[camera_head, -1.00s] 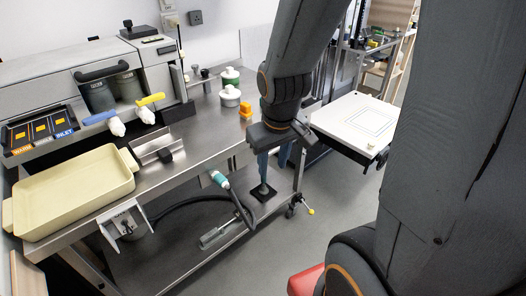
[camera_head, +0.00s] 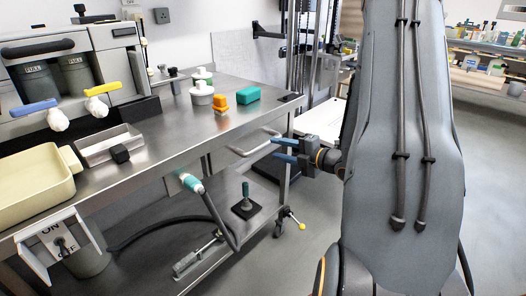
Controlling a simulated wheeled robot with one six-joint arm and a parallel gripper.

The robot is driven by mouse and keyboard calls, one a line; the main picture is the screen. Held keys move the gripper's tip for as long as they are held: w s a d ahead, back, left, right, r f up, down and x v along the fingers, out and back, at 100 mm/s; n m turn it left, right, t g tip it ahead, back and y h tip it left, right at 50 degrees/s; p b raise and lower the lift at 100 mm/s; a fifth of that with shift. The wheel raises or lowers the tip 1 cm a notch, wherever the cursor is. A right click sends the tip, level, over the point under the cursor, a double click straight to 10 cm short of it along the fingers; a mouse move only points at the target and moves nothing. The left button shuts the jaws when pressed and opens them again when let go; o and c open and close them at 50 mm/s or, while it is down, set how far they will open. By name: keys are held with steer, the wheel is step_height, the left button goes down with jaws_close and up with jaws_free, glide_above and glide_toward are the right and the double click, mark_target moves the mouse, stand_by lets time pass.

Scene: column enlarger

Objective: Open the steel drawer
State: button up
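The steel drawer sits under the right part of the steel bench top; its front is seen at a steep slant and its edges are hard to make out. Its pale bar handle (camera_head: 250,146) stands out from the bench front. My gripper (camera_head: 273,148) has two blue fingers, one above the other, pointing left at the right part of the handle. The fingers are apart, with a gap between them. I cannot tell whether the bar lies between the fingertips or just behind them.
The bench top (camera_head: 190,125) carries a cream tray (camera_head: 35,185), white lidded pots (camera_head: 202,95), an orange block (camera_head: 220,101) and a teal block (camera_head: 247,94). A teal-ended hose (camera_head: 190,182) hangs below the front edge. Floor is clear at front right.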

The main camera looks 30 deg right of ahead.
mark_target(266, 146)
steer(key=x, duration=0.7)
steer(key=shift+w, duration=0.15)
jaws_close()
